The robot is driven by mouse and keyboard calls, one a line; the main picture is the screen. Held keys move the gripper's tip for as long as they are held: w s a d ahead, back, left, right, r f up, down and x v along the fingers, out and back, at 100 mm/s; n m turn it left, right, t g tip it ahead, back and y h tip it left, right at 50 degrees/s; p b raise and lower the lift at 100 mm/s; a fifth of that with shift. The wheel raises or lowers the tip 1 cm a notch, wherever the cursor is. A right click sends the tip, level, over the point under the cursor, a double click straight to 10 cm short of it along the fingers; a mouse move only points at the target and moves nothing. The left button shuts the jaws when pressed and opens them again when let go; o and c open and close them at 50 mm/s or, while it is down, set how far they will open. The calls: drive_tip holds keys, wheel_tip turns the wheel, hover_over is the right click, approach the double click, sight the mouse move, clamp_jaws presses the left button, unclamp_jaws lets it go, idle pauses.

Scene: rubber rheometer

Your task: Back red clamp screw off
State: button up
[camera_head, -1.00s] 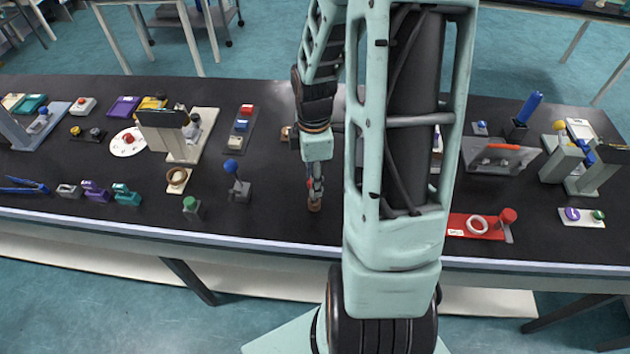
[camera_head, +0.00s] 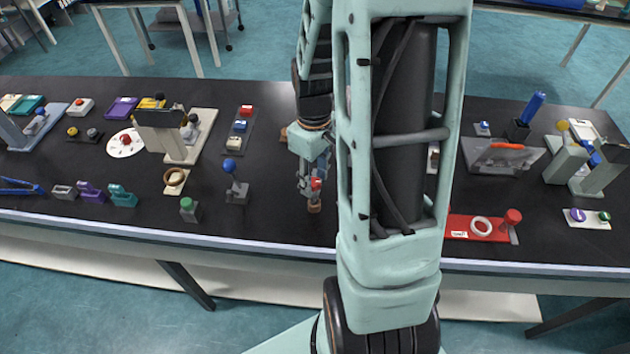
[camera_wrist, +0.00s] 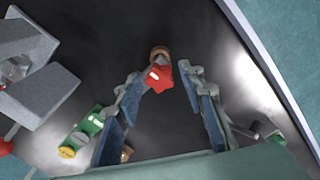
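A red lobed knob (camera_wrist: 157,80), which looks like the clamp screw, shows in the wrist view near the ends of my fingers. A tan-brown round part (camera_wrist: 160,52) lies just beyond it. My gripper (camera_wrist: 161,73) is open, with one blue-padded finger on each side of the knob; I see no clear contact. In the head view my gripper (camera_head: 310,186) points down near the front of the bench, with a small red spot (camera_head: 316,183) by its fingers and a tan piece (camera_head: 314,206) just below. What the knob screws into is hidden.
Left of my gripper stand a blue-knobbed lever on a grey block (camera_head: 237,190) and a green-topped piece (camera_head: 189,208). A red base (camera_head: 466,226) with a white ring is to the right, beyond my arm. The black bench's front edge (camera_head: 270,244) is close.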

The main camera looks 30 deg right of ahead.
drive_tip(key=shift+c, duration=0.2)
clamp_jaws()
drive_tip(key=shift+n+p, duration=0.4)
drive_tip(key=shift+n, duration=1.9)
drive_tip(key=n+p, duration=0.1)
drive_tip(key=n, duration=0.2)
drive_tip(key=shift+r+p, duration=0.15)
drive_tip(key=shift+p, duration=0.15)
drive_tip(key=shift+n, duration=0.8)
